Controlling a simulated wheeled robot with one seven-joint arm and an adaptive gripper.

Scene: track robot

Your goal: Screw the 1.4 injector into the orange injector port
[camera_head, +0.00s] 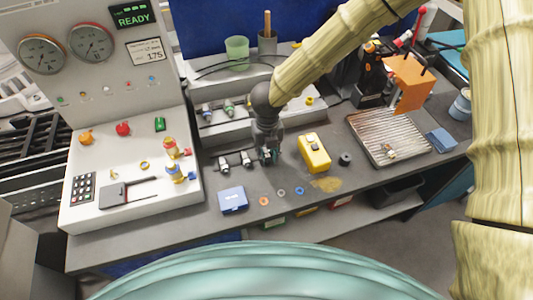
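My gripper (268,156) is dark and points down at the middle of the grey bench. It is close to a row of small metal-and-dark injectors (223,163), with another one (246,160) just left of its fingers. More injectors (228,107) lie on the grey step behind. No 1.4 label is readable. I cannot tell whether the fingers are open or hold something. An orange round fitting (86,138) shows on the white test console; I cannot tell if it is the injector port. Red-and-yellow (171,148) and blue-and-yellow (178,173) fittings stand at the console's right side.
The console (90,210) fills the left, its screen reading READY. On the bench are a blue box (233,200), a yellow device (314,153), small rings (264,201), a dark cylinder (345,159) and a ribbed metal tray (375,125).

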